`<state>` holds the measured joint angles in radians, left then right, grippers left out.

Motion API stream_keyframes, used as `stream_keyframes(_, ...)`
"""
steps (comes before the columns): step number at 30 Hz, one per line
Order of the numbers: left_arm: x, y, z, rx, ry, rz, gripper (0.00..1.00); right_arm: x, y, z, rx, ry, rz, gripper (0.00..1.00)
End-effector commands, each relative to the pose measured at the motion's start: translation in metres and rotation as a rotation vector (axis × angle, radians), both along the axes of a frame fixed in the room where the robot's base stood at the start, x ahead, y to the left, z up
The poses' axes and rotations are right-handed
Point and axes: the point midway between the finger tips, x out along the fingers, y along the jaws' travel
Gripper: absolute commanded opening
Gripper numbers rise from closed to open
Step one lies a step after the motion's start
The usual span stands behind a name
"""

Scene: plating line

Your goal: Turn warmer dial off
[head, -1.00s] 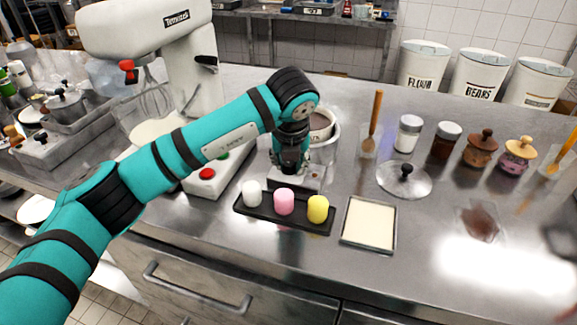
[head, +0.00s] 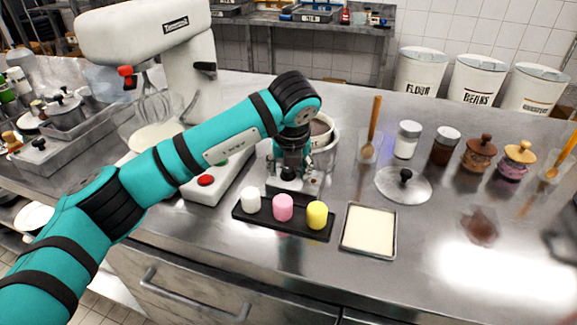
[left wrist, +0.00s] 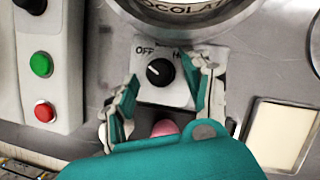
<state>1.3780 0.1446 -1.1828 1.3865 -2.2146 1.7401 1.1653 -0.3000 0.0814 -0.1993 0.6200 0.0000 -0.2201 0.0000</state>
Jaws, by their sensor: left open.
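The warmer's dial (left wrist: 159,72) is a round black knob on a pale front panel (left wrist: 178,94) below a round chocolate pot. It shows in the left wrist view with OFF lettered at its upper left and a partly hidden label at its upper right. A small white mark on the knob lies on its left, OFF side. My left gripper (left wrist: 163,98) is open, its fingers on either side of the knob with visible gaps. In the head view my left gripper (head: 291,174) points down at the warmer's front and hides the dial. My right gripper is not seen.
A black tray (head: 262,222) with white, pink and yellow pieces lies just in front of the warmer. A cream-filled square tray (head: 369,230) is to its right. A stand mixer (head: 195,85) with a red and a green button stands left. Jars and a glass lid (head: 403,188) are right.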

Motion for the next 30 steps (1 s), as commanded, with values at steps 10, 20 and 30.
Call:
stream_keyframes(10, -0.01, -0.001, 0.028, -0.001, -0.004, -0.003, 0.5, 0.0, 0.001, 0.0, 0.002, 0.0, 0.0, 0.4)
stream_keyframes(20, -0.037, -0.004, 0.09, 0.0, -0.003, -0.001, 0.5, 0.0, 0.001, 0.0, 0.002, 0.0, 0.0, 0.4)
stream_keyframes(30, -0.046, -0.004, 0.111, 0.0, 0.0, 0.0, 0.5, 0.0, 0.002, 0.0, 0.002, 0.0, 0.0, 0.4)
